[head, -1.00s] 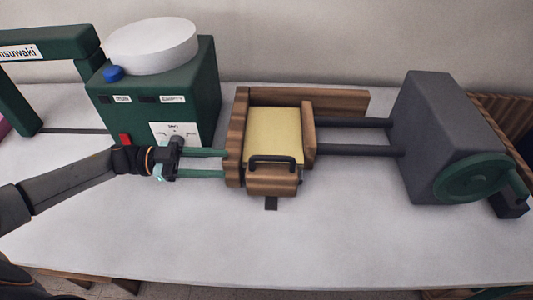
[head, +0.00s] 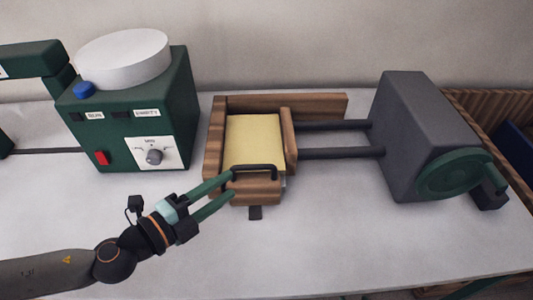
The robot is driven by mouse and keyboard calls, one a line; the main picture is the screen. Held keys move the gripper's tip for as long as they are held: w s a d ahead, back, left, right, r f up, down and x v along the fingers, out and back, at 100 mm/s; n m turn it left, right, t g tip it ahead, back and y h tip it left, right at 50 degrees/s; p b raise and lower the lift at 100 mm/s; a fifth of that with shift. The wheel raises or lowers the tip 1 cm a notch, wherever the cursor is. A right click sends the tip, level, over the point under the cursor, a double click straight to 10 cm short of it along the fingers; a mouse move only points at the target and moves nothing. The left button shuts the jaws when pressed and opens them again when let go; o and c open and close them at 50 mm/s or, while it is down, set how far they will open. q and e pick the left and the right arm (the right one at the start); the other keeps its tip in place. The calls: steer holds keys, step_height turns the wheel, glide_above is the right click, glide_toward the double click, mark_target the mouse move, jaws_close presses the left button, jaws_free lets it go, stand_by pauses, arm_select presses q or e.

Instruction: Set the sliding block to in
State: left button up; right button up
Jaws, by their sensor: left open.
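The wooden block (head: 262,194) with a black bar handle (head: 268,167) is at the front of a wooden frame (head: 214,140), just in front of a pale yellow slab (head: 255,137). I take it to be the sliding block. A dark tab (head: 255,213) shows on the table below it. My left gripper (head: 229,183) is open, its two green fingers pointing right. Their tips are at the left end of the block and handle; I cannot tell whether they touch. Nothing shows between the fingers. My right gripper is out of view.
A green machine (head: 125,110) with a white round top and a knob stands at the left. Two dark rods (head: 335,153) run from the frame to a grey housing (head: 415,115) with a green handwheel (head: 455,173). The white table (head: 330,240) is clear in front.

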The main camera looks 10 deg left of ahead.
mark_target(258, 165)
arm_select(q)
steer(key=p+x, duration=0.3)
steer(key=x, duration=0.7)
steer(key=shift+w+d+r, duration=0.1)
steer(key=shift+w+r, duration=0.05)
steer(key=shift+w, duration=0.15)
steer(key=shift+p+x, duration=0.3)
steer(key=shift+x, duration=0.55)
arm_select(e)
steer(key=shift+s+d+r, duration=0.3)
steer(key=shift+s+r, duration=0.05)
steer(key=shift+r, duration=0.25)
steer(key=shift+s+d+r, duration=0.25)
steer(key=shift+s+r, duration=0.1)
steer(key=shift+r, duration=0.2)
arm_select(q)
jaws_close()
